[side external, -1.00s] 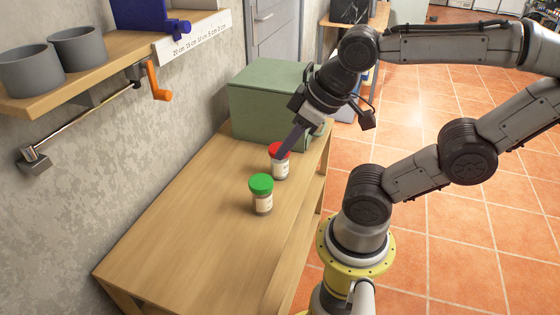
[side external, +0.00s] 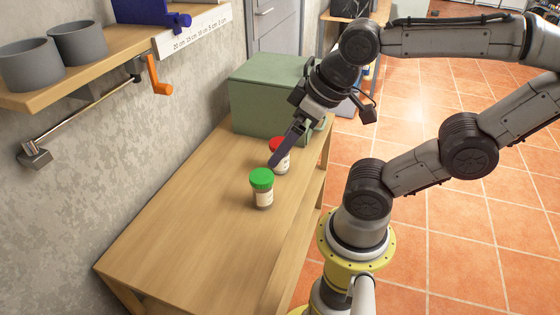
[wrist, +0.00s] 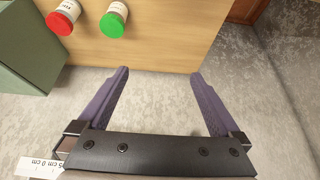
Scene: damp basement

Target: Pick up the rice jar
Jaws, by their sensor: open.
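Two small jars with white labels stand upright on the wooden bench: one with a green lid (side external: 262,180), one with a red lid (side external: 281,146) just behind it. The label print is too small to read, so I cannot tell which is the rice jar. My gripper (side external: 272,164) is open and empty, its fingers slanting down in front of the red-lidded jar, partly hiding it. In the wrist view, the green lid (wrist: 111,25) and red lid (wrist: 59,23) lie beyond the fingertips, at the upper left. Nothing is between the fingers (wrist: 159,73).
A green box (side external: 268,95) stands at the bench's far end behind the jars. The bench top (side external: 190,220) is clear in front. On the left wall are a shelf with two grey cups (side external: 78,44), a rail and an orange hook (side external: 158,76).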

